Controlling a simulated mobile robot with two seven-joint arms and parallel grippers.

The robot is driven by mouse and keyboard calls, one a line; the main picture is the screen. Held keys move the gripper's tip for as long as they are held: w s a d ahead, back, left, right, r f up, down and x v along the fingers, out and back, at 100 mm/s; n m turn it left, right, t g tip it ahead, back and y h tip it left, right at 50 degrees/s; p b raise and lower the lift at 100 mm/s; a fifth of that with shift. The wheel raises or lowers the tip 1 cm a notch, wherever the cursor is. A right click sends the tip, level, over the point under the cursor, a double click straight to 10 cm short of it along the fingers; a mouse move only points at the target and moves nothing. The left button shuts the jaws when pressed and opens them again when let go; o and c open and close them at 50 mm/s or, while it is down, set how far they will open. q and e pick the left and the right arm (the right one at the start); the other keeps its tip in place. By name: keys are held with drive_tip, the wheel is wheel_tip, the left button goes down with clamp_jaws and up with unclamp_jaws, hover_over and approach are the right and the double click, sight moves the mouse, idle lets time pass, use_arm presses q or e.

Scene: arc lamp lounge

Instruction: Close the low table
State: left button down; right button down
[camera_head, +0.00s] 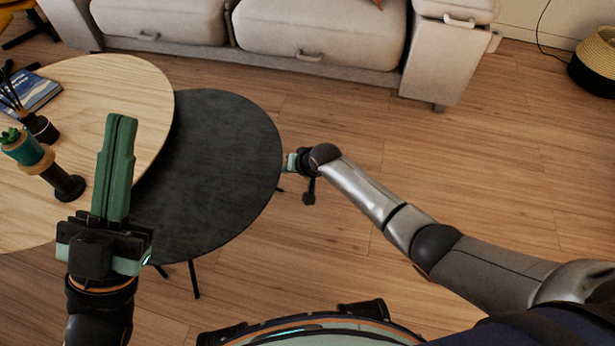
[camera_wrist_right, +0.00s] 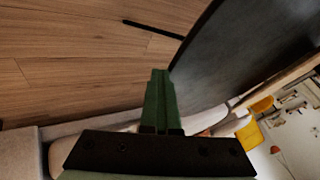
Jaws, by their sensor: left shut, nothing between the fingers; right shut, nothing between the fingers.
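The low table has a round pale wood top (camera_head: 125,85) and a round dark top (camera_head: 225,150). The dark top sticks out to the right, and its left side is hidden beneath the wood one. My left gripper (camera_head: 121,122) is shut and empty, in front of the table's tops in the head view. My right gripper (camera_head: 290,162) is shut at the dark top's right rim; I cannot tell whether it touches. In the right wrist view its shut fingers (camera_wrist_right: 160,75) point towards the dark top's edge (camera_wrist_right: 205,75).
On the wood top are a blue book (camera_head: 38,92), a reed diffuser (camera_head: 40,127) and a small potted plant (camera_head: 22,148) by a dark holder (camera_head: 65,185). A beige sofa (camera_head: 325,35) stands behind. A basket (camera_head: 595,65) is far right. Wood floor (camera_head: 480,170) is open on the right.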

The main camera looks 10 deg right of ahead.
drive_tip(key=shift+w+a, duration=0.25)
drive_tip(key=shift+a, duration=0.25)
drive_tip(key=shift+w+a, duration=0.25)
drive_tip(key=shift+a, duration=0.25)
use_arm(q)
drive_tip(key=shift+s+d+f+m, duration=0.15)
drive_tip(key=shift+d+f+m, duration=0.15)
drive_tip(key=shift+f, duration=0.25)
use_arm(e)
drive_tip(key=shift+w+a+r, duration=0.1)
drive_tip(key=shift+a+r, duration=0.05)
drive_tip(key=shift+a, duration=0.05)
